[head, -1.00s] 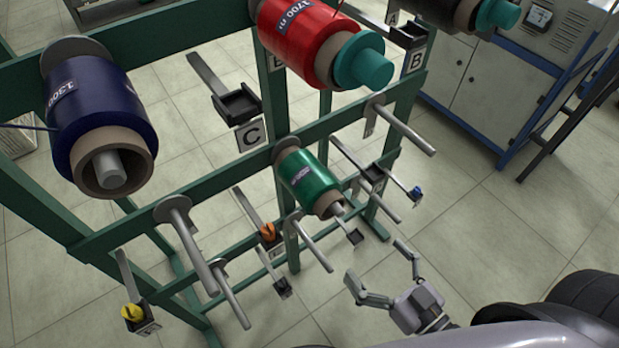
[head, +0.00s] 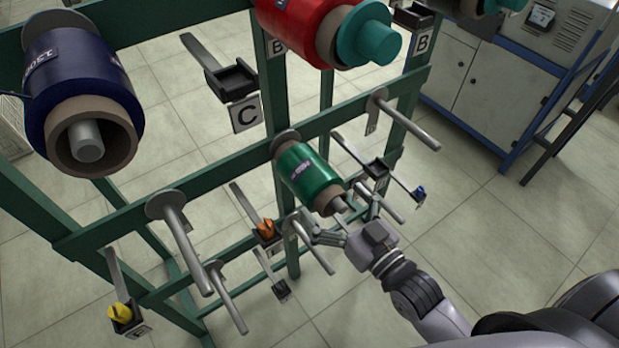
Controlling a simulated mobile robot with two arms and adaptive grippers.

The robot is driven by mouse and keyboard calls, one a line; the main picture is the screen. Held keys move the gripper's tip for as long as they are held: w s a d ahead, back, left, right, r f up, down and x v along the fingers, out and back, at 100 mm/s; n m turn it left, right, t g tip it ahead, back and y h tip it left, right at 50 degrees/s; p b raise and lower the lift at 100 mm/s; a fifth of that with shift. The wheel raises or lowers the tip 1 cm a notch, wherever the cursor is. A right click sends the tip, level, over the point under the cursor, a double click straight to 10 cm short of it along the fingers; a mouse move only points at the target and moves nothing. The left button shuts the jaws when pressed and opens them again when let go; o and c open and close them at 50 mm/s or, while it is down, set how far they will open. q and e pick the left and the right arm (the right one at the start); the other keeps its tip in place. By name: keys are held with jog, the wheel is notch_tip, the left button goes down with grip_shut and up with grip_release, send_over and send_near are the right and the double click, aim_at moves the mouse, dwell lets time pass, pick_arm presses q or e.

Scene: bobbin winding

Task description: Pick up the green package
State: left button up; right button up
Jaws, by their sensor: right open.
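The green package (head: 307,177) is a green-wound bobbin on a brown tube, sitting on a grey peg of the green rack. It is tilted in the picture, its open end towards the lower right. My right gripper (head: 343,217) is open at the near end of the package, with its fingers on either side of the peg end and tube. I cannot tell whether a finger touches the tube. My left gripper is not in view.
A dark blue package (head: 80,95) hangs at the left and a red package (head: 305,25) at the top. Bare pegs (head: 185,240) stick out below and beside the green package. Small holders carry an orange piece (head: 266,229) and a yellow piece (head: 120,313). A cabinet (head: 470,85) stands at the back right.

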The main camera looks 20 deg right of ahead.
aim_at(309, 177)
jog(key=b+x, duration=0.1)
jog(key=x, duration=0.3)
jog(key=shift+f, duration=0.15)
jog(key=shift+c, duration=0.4)
jog(key=c, duration=1.3)
jog(key=shift+c, duration=0.4)
